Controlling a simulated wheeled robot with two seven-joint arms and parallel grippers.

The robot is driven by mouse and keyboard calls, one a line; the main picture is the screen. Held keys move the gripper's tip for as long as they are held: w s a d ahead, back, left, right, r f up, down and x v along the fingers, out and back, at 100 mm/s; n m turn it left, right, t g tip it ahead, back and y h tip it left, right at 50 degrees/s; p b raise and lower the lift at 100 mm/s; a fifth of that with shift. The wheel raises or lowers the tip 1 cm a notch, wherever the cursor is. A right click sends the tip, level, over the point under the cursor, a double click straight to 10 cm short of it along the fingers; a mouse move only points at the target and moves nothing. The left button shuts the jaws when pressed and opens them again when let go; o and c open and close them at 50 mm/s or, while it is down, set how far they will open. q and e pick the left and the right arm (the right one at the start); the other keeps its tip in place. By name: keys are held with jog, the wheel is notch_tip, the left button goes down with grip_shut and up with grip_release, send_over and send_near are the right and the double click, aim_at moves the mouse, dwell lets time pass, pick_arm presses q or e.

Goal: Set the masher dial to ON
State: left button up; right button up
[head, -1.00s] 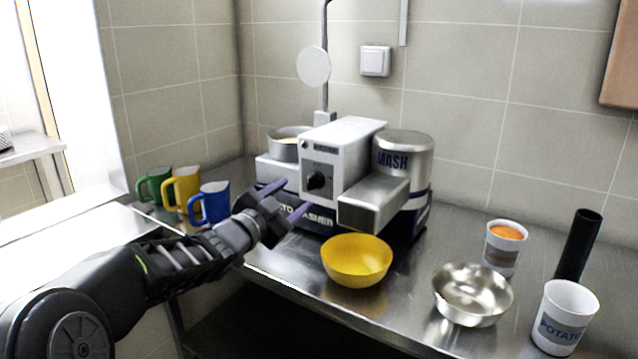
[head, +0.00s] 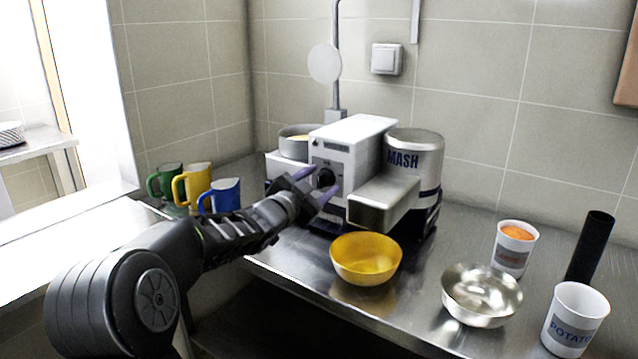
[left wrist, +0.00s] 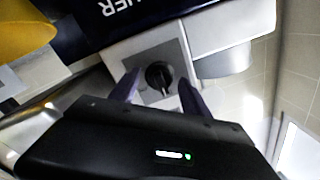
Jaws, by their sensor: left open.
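The masher (head: 352,140) is a white and steel machine with a dark blue base, standing on the steel counter. Its black dial (head: 325,178) is on the front face, partly hidden by my gripper in the head view. The dial (left wrist: 158,75) shows fully in the left wrist view on a grey plate. My left gripper (head: 314,186) is open, its purple fingers pointing at the dial. In the left wrist view the fingertips stand on either side of the dial, and I cannot tell whether they touch it. The dial's labels are not readable. My right gripper is not in view.
A yellow bowl (head: 366,261) stands just in front of the masher, right of my left arm. Green, yellow and blue mugs (head: 222,194) stand at the left. A steel bowl (head: 481,296), a POTATO cup (head: 574,322) and a cup with orange contents (head: 514,250) stand at the right.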

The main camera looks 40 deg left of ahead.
pick_arm(q)
jog(key=shift+c, duration=0.5)
grip_shut()
